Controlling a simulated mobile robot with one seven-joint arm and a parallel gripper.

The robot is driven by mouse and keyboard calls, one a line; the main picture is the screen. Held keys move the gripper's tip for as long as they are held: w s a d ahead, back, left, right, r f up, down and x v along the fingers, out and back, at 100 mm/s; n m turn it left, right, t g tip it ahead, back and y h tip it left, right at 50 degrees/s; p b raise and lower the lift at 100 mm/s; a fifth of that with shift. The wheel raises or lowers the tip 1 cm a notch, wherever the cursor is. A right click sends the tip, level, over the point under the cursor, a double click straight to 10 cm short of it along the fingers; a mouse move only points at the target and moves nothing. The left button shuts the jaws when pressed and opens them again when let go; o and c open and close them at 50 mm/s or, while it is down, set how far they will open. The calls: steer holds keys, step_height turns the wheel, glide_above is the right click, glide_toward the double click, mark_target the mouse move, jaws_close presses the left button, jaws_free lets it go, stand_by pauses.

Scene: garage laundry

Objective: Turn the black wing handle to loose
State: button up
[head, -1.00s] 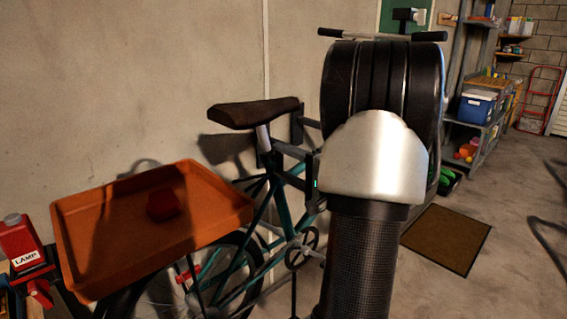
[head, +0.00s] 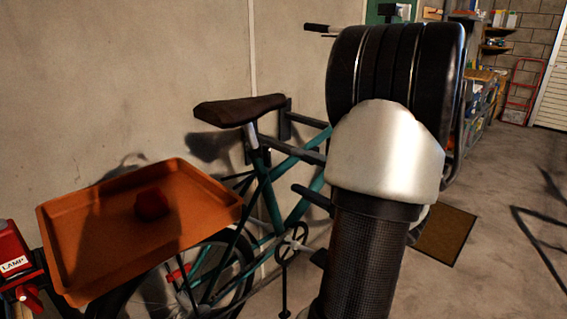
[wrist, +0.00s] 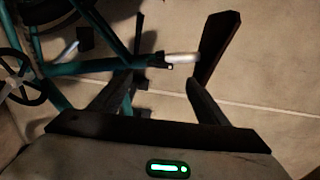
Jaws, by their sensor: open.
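I cannot pick out the black wing handle for certain. In the wrist view a dark upright bar (wrist: 139,38) crosses behind the teal bicycle frame (wrist: 67,68); I cannot tell whether it belongs to the handle or the bike's holder. My gripper (wrist: 160,78) is open and empty there, its two fingers apart in front of the frame and silver seat post (wrist: 182,58). In the head view my arm hides most of my gripper; dark fingers show beside the teal frame (head: 263,205), below the dark wall holder (head: 286,118).
An orange tray (head: 85,270) with a red object (head: 152,204) is at left, near a red LAMP box (head: 12,250). The black saddle (head: 240,110) stands above the frame. A brown mat (head: 445,235) lies on open floor at right.

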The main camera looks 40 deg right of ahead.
steer(key=s, duration=0.6)
steer(key=shift+s+d, duration=0.25)
steer(key=shift+s, duration=0.1)
